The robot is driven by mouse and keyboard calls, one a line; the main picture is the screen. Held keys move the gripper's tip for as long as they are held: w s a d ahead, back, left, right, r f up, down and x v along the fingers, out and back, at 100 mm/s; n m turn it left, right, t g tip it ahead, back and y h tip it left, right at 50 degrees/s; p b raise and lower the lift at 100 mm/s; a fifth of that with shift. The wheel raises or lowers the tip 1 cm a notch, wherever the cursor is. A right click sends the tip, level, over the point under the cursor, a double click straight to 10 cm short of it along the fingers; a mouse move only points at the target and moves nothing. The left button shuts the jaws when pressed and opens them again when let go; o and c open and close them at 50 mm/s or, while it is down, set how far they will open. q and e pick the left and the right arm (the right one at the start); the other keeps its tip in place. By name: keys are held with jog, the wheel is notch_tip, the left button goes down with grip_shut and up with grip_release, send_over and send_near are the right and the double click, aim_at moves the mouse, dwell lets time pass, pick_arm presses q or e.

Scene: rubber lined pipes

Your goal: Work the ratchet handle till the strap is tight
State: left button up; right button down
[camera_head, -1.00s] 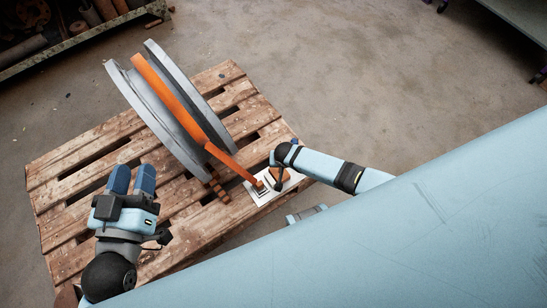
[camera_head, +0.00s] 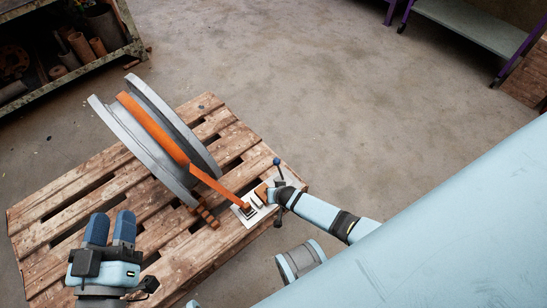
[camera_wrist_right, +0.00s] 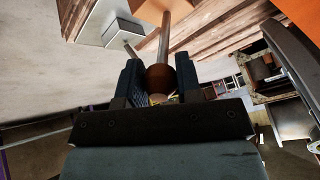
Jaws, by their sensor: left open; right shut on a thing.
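The orange strap (camera_head: 160,130) runs over a grey flanged spool (camera_head: 178,110) and straight down to the ratchet (camera_head: 245,209) on a white plate (camera_head: 255,217). My right gripper (camera_head: 274,190) is beside the ratchet's orange block (camera_head: 262,194). In the right wrist view, its dark fingers (camera_wrist_right: 159,80) are shut on the brown round knob (camera_wrist_right: 159,77) of the metal ratchet handle (camera_wrist_right: 164,35). The handle runs from the knob towards the orange block (camera_wrist_right: 160,12). My left gripper (camera_head: 110,228) is open and empty, over the pallet's near left side.
A worn wooden pallet (camera_head: 50,207) carries the spool and plate, with gaps between its slats. A shelf with pipes (camera_head: 135,47) stands at the top left, a metal bench (camera_head: 470,30) at the top right. The concrete floor between is clear.

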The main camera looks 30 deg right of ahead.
pick_arm(q)
jog(key=shift+a+f, duration=0.15)
jog(key=shift+f, duration=0.1)
pick_arm(e)
jog(key=shift+s+d+f, duration=0.2)
jog(key=shift+s+f, duration=0.2)
jog(key=shift+s, duration=0.1)
pick_arm(q)
jog(key=shift+s+f, duration=0.15)
pick_arm(e)
jog(key=c, duration=0.8)
grip_release()
jog(key=shift+w, duration=0.1)
jog(key=shift+r, duration=0.25)
pick_arm(q)
jog(key=s+a+f+g+y+p, duration=0.2)
jog(key=a+f+g+y+p, duration=0.1)
jog(key=f, duration=0.6)
jog(key=shift+s+a+g+y+p, duration=0.15)
jog(key=shift+a+g+y+p, duration=0.25)
jog(key=shift+a+g+p, duration=0.95)
pick_arm(e)
jog(key=v, duration=1.3)
jog(key=shift+s+p, duration=0.2)
jog(key=shift+p, duration=0.25)
